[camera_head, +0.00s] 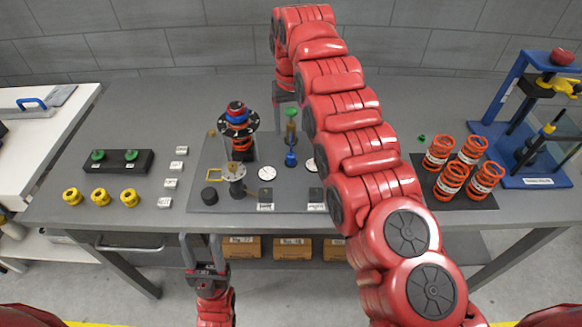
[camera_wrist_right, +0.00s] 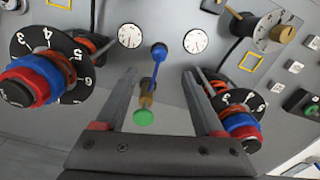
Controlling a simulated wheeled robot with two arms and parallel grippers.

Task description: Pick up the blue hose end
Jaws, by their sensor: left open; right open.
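The blue hose end (camera_head: 290,158) stands on the grey fixture plate (camera_head: 222,150), near its middle, in line with a brass-coloured fitting (camera_head: 291,132) and a green cap (camera_head: 291,113). In the right wrist view the blue hose end (camera_wrist_right: 160,54) lies ahead, beyond the fingertips, with the green cap (camera_wrist_right: 144,117) nearer. My right gripper (camera_head: 287,118) reaches in from the back; its open fingers also show in the right wrist view (camera_wrist_right: 160,80), one on each side of the fitting, with nothing held. My left gripper (camera_head: 201,238) is open and empty before the table's front edge.
A spindle with red, blue and orange rings (camera_head: 238,120) stands just left of the hose end. White dials (camera_head: 266,173) lie in front. Yellow knobs (camera_head: 100,195) stand left.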

